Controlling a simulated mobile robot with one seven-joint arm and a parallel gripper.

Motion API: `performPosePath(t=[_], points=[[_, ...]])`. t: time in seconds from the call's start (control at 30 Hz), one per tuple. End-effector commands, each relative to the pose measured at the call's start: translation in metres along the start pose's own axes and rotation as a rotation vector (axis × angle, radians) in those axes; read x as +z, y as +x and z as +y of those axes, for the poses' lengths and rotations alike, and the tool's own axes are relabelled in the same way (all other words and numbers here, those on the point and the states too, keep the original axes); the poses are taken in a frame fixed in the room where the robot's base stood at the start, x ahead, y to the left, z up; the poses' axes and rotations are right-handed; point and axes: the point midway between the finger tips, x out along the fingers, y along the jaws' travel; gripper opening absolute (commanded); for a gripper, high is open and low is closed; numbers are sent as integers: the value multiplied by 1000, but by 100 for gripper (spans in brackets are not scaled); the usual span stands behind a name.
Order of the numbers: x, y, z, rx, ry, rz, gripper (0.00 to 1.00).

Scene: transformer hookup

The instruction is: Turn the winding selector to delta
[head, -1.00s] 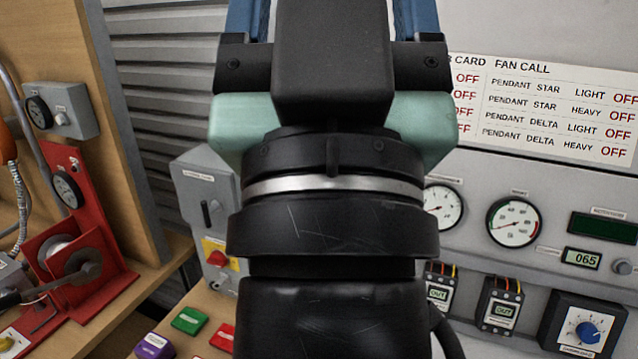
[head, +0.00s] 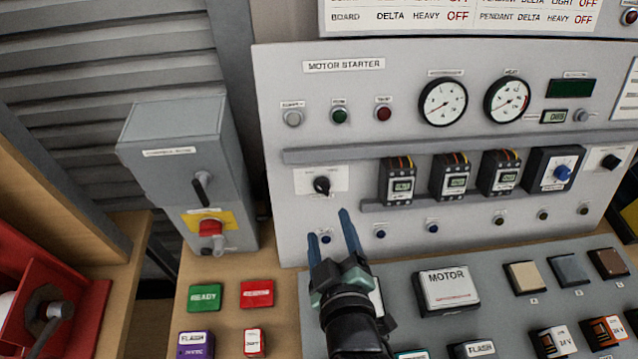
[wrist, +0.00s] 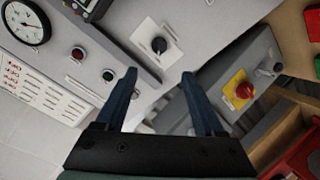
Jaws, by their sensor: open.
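A black rotary knob (head: 321,186) on a white label plate sits at the left of the grey motor starter panel. I take it for the winding selector, but its lettering is too small to read. It also shows in the wrist view as the black knob (wrist: 159,45) on its plate, above the gap between my fingers. My gripper (head: 329,224) is open and empty, its blue fingers pointing up toward the panel, just below the knob in the head view. In the wrist view my gripper (wrist: 159,74) shows both fingers apart, with nothing between them.
A grey switch box (head: 180,150) with a red rotary handle (head: 210,228) stands left of the panel. Three contactors (head: 397,181) sit to the right of the knob. A desk with a MOTOR block (head: 447,290) and several buttons lies below.

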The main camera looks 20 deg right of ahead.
Motion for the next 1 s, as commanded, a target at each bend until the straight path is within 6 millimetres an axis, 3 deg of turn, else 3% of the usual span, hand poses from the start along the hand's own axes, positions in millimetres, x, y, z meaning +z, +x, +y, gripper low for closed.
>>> performPosePath(t=[0.6,0.8,1.0], points=[[-3,98,3,2,-1,3,70],[-3,116,2,1,0,3,70],[-2,122,1,2,0,3,70]])
